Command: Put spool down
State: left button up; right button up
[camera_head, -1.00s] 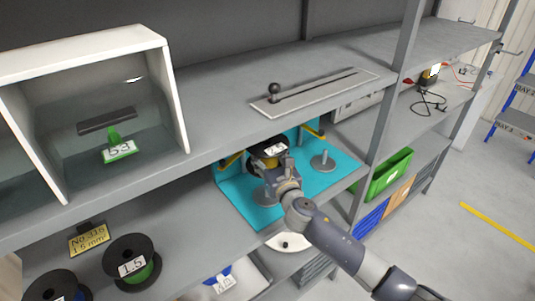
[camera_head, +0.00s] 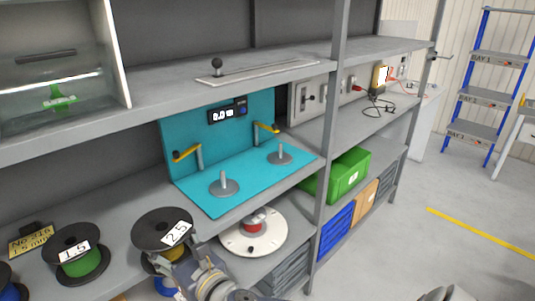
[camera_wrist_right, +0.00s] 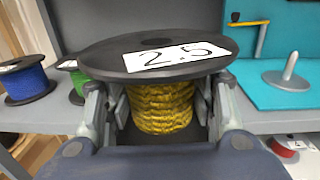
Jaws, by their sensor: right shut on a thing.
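A black spool (camera_head: 163,229) with yellow cable and a "2.5" label is in my right gripper (camera_head: 178,270) at the bottom of the head view. In the right wrist view the gripper's fingers (camera_wrist_right: 158,108) are shut on the sides of the same spool (camera_wrist_right: 160,60). The spool is upright, near the front edge of the shelf. I cannot tell whether it touches the shelf. The cyan winding station (camera_head: 215,200) stands to its right, with two bare pegs: the near one (camera_head: 224,186) and the far one (camera_head: 279,156). My left gripper does not show.
A spool with green cable marked "1.5" (camera_head: 77,254) stands just left of the held spool. A yellow label (camera_head: 31,240) lies behind it. A white round disc (camera_head: 253,235) is on the lower level. A green crate (camera_head: 345,174) is farther right.

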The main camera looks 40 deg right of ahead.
jog(key=shift+s+a+f, duration=0.15)
jog(key=shift+s+a, duration=0.5)
jog(key=shift+s, duration=0.05)
jog(key=shift+w+d, duration=0.1)
jog(key=shift+w, duration=0.2)
jog(key=w+d, duration=0.1)
jog(key=w, duration=0.4)
jog(key=w+d+f+p, duration=0.1)
jog(key=w+d, duration=0.1)
jog(key=w, duration=0.3)
jog(key=w+d, duration=0.1)
jog(key=w, duration=0.3)
jog(key=shift+w+d+f+p, duration=0.2)
jog(key=shift+w+f+p, duration=0.1)
jog(key=shift+w+p, duration=0.1)
jog(key=shift+w+f, duration=0.15)
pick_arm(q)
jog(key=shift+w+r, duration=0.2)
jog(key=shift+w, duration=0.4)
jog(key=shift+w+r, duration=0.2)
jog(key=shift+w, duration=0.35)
pick_arm(e)
jog(key=shift+f, duration=1.65)
pick_arm(q)
jog(key=shift+b, duration=0.3)
